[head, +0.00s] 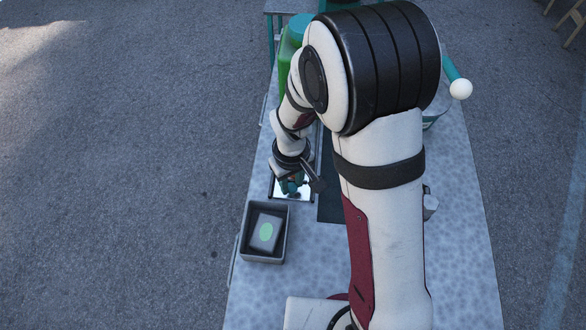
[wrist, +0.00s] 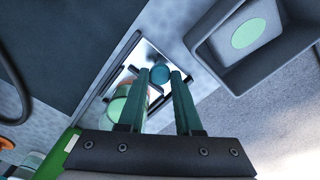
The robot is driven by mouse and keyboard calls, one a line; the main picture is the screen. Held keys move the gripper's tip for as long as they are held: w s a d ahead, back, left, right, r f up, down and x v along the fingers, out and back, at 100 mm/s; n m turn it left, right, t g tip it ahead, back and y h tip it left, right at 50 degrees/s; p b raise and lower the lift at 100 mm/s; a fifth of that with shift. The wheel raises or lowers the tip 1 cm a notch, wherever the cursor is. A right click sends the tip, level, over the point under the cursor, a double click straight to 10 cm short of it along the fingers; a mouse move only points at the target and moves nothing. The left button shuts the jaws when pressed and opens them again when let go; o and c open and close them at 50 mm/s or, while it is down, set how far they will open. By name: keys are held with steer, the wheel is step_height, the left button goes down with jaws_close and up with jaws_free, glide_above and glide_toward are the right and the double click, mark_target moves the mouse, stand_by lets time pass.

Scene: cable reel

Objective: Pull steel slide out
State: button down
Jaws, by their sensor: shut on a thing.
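The steel slide (head: 302,196) is a mirror-bright plate lying on the speckled table, partly hidden under my gripper in the head view. It also shows in the wrist view (wrist: 118,86), with reflections in it and a dark edge. A round teal knob (wrist: 160,74) sits at the slide, between my fingertips. My gripper (wrist: 158,76) has two teal fingers, one on each side of the knob, and is shut on it. In the head view my gripper (head: 291,183) is low over the plate, and its fingertips are hard to make out.
A grey open bin (head: 246,252) stands just in front of the slide, holding a grey block with a green disc (head: 266,231). A dark panel (head: 328,205) lies to the right. A green container (head: 287,75) stands behind. A teal lever with a white ball (head: 461,88) is at the far right.

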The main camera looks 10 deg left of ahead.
steer(key=shift+s, duration=0.3)
steer(key=c, duration=0.6)
jaws_free()
steer(key=shift+w, duration=0.1)
steer(key=shift+r, duration=0.25)
step_height(320, 180, up, 15)
steer(key=shift+r, duration=0.15)
